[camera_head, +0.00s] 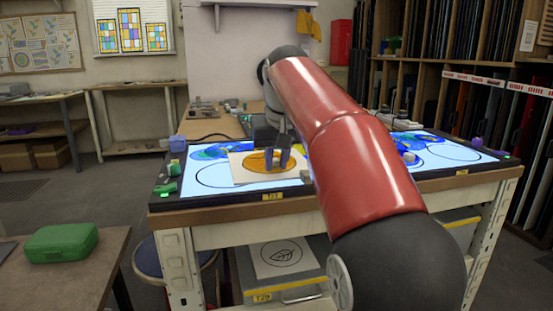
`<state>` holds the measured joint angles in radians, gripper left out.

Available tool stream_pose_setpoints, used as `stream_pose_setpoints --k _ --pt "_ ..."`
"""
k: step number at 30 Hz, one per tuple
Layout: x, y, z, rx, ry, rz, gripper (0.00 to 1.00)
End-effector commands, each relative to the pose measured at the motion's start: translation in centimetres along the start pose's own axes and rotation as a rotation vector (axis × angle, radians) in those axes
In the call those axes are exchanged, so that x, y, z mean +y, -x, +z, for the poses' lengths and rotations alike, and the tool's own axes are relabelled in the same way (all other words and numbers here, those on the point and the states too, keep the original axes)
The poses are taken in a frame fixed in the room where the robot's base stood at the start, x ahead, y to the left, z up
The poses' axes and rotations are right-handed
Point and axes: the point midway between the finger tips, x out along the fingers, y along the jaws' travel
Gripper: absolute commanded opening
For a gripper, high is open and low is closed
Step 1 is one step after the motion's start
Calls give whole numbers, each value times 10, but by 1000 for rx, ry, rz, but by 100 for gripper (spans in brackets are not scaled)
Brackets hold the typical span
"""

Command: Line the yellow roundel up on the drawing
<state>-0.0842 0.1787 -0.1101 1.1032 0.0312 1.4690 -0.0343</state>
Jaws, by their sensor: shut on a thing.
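The yellow roundel (259,161) shows as an amber disc over a pale sheet (241,176) on the left half of the lit table. My gripper (277,162) is at the roundel, its two grey fingers pointing down and shut on it. The fingers hide part of the disc, and I cannot tell whether it rests on the sheet or is held just above. The drawing (203,176) on the lit surface shows as a dark curved outline left of the sheet, partly covered by it.
Blue glass pieces (210,152) lie behind the sheet. Small green items (166,188) stand at the table's left edge. My red arm crosses the table's middle and hides part of it. A green case (61,243) sits on a separate table at front left.

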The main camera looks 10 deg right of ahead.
Motion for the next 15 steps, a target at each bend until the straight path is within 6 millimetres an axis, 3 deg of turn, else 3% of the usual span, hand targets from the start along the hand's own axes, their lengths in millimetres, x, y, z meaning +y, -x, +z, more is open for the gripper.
stream_pose_setpoints --k 1,2,7,15 --pt "0 0 0 0 0 0 0" --pt "0 0 0 0 0 0 23" --pt "0 0 0 0 0 0 45" --pt "0 0 0 -1 0 0 45"
